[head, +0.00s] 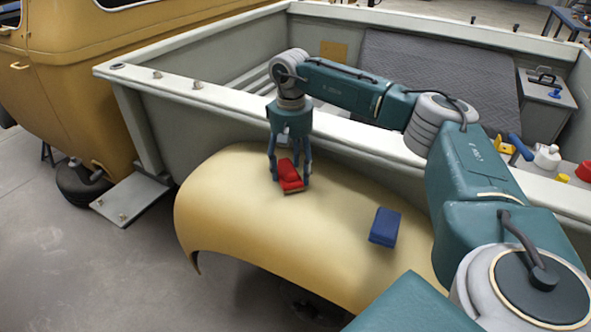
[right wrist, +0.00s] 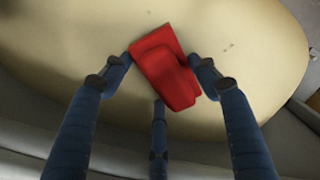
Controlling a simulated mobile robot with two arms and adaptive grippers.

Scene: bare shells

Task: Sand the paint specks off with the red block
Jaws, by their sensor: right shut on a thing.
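The red block (head: 289,174) is on the upper part of the yellow fender (head: 232,205) in the head view. My right gripper (head: 290,183) points down and is shut on the red block, with its fingers around it. The block also shows between the fingers in the right wrist view (right wrist: 166,68). I cannot tell whether its underside touches the paint. My left gripper is not in view.
A blue block (head: 384,227) lies on the fender to the right of the red one. The grey truck bed wall (head: 200,140) rises behind the fender. A yellow cab (head: 70,85) stands at the left. Several small tools and containers (head: 547,156) sit at the right.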

